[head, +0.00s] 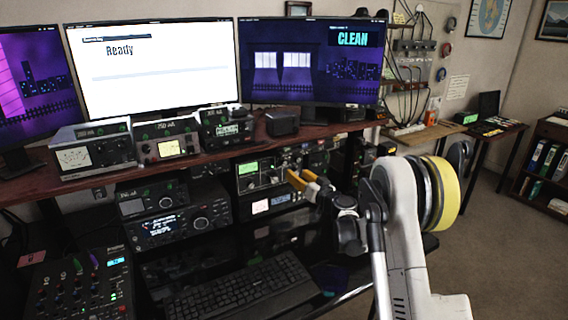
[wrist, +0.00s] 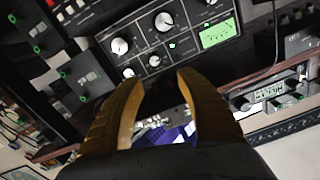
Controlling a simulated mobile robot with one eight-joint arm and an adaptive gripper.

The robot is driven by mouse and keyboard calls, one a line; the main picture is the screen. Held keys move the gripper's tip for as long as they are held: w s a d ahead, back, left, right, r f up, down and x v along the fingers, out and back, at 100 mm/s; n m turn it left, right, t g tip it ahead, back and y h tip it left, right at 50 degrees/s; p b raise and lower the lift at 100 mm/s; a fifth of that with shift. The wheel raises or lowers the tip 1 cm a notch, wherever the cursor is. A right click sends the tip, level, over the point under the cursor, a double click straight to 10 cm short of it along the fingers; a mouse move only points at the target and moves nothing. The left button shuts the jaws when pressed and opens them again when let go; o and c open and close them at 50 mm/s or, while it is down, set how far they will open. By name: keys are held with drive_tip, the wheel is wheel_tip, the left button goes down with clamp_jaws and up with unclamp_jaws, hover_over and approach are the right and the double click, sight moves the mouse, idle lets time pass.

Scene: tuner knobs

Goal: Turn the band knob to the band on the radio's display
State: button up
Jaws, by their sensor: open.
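The radio (head: 262,184) has a black front with a green lit display (head: 249,168) and sits on the rack under the wooden shelf. In the wrist view, its display (wrist: 217,34) is at the upper right, and the text is too small to read. Two larger round knobs, one at left (wrist: 119,46) and one at upper middle (wrist: 163,21), and smaller ones show on its panel. I cannot tell which is the band knob. My gripper (head: 298,180) has yellow fingers and is in front of the radio's right side. In the wrist view my gripper (wrist: 160,82) is open, its fingers apart, with no knob between them.
Several other radios stand on the wooden shelf (head: 215,150) and the rack left of my gripper. A keyboard (head: 240,292) lies below. Another radio with a lit display (wrist: 268,92) shows at right in the wrist view. Open floor (head: 495,255) lies right.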

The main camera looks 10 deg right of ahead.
sight(285, 163)
drive_tip(key=b+x, duration=0.1)
drive_tip(key=x, duration=0.2)
drive_tip(key=b+x, duration=0.1)
drive_tip(key=x, duration=0.3)
drive_tip(key=b+x, duration=0.1)
drive_tip(key=x, duration=0.3)
drive_tip(key=shift+w+d+f+b, duration=0.1)
drive_tip(key=shift+d+f+b, duration=0.2)
drive_tip(key=shift+d+b, duration=0.1)
clamp_jaws()
